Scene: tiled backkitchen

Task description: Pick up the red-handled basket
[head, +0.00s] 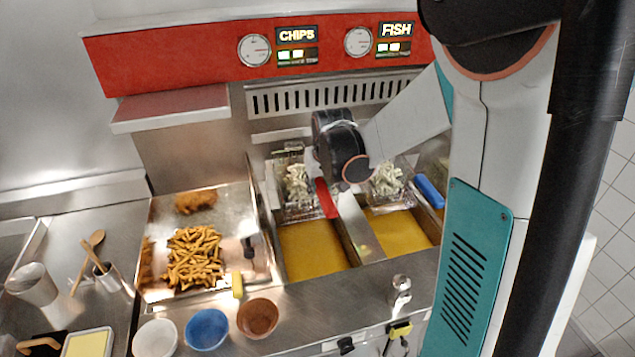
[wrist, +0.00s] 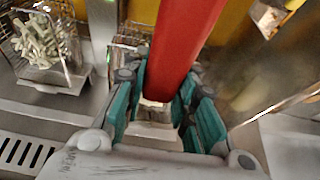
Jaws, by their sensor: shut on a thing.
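The red-handled basket (head: 293,190) sits in the left bay of the fryer and holds pale uncooked chips. Its red handle (head: 327,199) points up toward the front, over the oil. In the wrist view the red handle (wrist: 182,45) runs between the teal fingers of my gripper (wrist: 160,82), which is shut on it. In the head view my dark wrist hangs just above the handle, and the fingers are mostly hidden. I cannot tell whether the basket has lifted off its rest.
A second basket with pale chips (head: 387,181) and a blue handle (head: 430,190) stands close on the right. Golden oil (head: 316,252) lies in front. A tray with cooked chips (head: 193,257) is on the left. Bowls (head: 207,328) and a shaker (head: 401,290) line the front edge.

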